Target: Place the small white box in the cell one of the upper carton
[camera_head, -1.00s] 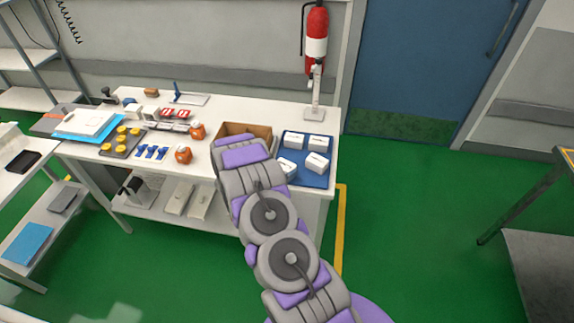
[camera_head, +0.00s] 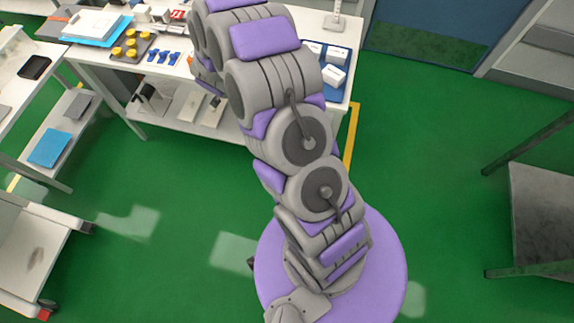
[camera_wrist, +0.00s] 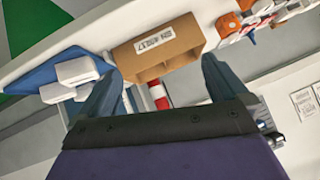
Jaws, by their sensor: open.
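White boxes sit on a blue mat (camera_head: 336,95) at the table's right end; one white box (camera_head: 333,76) shows beside my arm, with others behind it. I cannot tell which one the task means. In the wrist view, white boxes (camera_wrist: 78,70) lie on the mat at the left. The brown open carton (camera_wrist: 158,38), with a printed label and inner dividers, is at upper centre of the wrist view. My arm hides it in the head view. My gripper (camera_wrist: 161,66) is open and empty, its fingers apart below the carton in the wrist picture.
Yellow pieces on a grey tray (camera_head: 131,47) and blue clips (camera_head: 163,57) are on the table's left. Green floor (camera_head: 430,150) is free right of the table.

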